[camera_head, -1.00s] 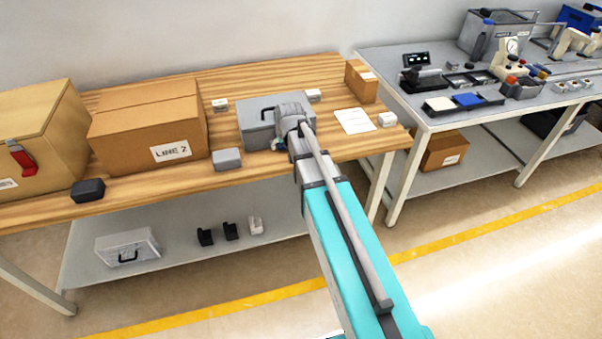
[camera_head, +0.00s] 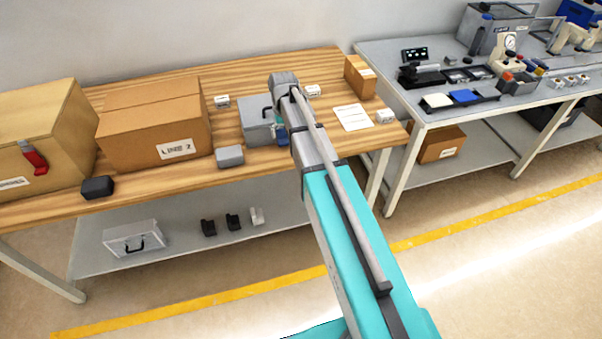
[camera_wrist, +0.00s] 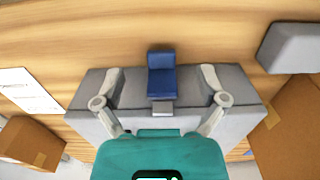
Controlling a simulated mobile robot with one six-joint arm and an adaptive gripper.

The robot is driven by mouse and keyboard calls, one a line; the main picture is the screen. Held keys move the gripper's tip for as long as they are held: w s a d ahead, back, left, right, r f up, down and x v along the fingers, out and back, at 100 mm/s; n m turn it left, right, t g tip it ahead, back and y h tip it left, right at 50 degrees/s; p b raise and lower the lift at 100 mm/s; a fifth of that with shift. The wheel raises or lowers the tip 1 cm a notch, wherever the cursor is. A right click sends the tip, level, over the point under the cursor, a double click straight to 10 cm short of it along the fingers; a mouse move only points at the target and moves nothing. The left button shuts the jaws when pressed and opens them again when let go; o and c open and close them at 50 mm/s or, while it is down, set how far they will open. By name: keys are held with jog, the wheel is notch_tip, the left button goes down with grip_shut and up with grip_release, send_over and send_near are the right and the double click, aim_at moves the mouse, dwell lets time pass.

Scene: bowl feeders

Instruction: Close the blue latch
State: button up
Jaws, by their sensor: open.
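A grey case (camera_head: 254,126) with a dark handle lies on the wooden bench, partly behind my arm. It fills the middle of the wrist view (camera_wrist: 240,120). The blue latch (camera_wrist: 161,80) is on the side of the case, and its blue flap extends outward past the case edge, with a small grey catch (camera_wrist: 162,108) beside it. In the head view the blue latch (camera_head: 281,136) shows as a small patch beside my arm. My gripper (camera_wrist: 162,74) is open and empty, one finger on each side of the latch and apart from it.
A cardboard box (camera_head: 155,125) and a wooden box with a red latch (camera_head: 35,160) stand left on the bench. A small grey box (camera_head: 230,156) lies near the case. A paper sheet (camera_head: 352,117) and small carton (camera_head: 360,77) are at right.

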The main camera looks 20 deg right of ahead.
jog(key=shift+r+p, duration=5.75)
jog(key=shift+r, duration=0.35)
jog(key=s+f+b, duration=0.5)
jog(key=s, duration=0.5)
jog(key=s+f+b, duration=0.6)
jog(key=s, duration=0.5)
jog(key=shift+a, duration=0.35)
jog(key=shift+s, duration=0.1)
